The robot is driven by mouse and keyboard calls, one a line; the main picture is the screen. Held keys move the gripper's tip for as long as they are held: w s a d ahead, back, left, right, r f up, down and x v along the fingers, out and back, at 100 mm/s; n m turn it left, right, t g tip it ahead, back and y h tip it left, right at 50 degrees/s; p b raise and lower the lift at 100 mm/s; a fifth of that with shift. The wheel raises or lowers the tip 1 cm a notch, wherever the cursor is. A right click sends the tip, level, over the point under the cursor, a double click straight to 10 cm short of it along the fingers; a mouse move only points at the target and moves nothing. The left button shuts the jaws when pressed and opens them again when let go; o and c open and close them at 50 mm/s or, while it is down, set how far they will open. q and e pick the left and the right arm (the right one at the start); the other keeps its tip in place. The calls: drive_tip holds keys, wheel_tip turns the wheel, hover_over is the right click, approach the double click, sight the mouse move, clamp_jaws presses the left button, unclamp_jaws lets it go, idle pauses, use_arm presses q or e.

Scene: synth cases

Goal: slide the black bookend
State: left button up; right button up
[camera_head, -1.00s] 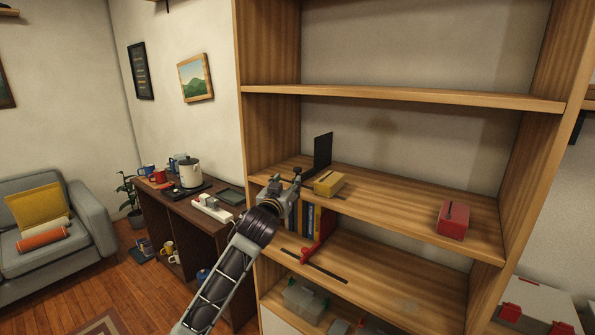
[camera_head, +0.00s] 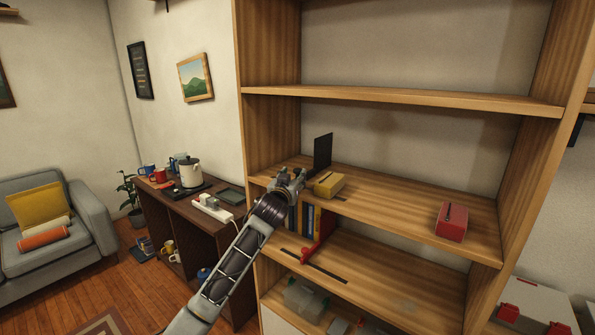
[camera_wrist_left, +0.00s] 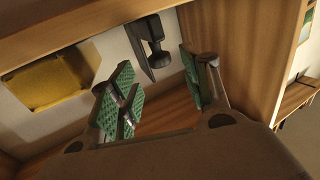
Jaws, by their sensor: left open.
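The black bookend (camera_head: 322,152) stands upright on the middle shelf (camera_head: 400,205), near its left side. My left gripper (camera_head: 300,174) is at the shelf's front left, in front of the bookend. In the left wrist view its green-padded fingers (camera_wrist_left: 158,72) are apart. A black upright part with a knob (camera_wrist_left: 153,45), apparently of the bookend, shows beyond and between the fingertips. I cannot see the fingers touching it. My right gripper is not in view.
A yellow box (camera_head: 329,184) sits close right of the gripper; it also shows in the left wrist view (camera_wrist_left: 42,85). A red box (camera_head: 452,222) is farther right, with clear shelf between. Below, a red bookend (camera_head: 318,240) stands beside books (camera_head: 307,217). The shelf unit's side wall is close left.

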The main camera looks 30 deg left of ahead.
sight(296, 172)
use_arm(q)
drive_tip(key=shift+p+x, duration=0.5)
drive_tip(key=shift+x, duration=2.6)
clamp_jaws()
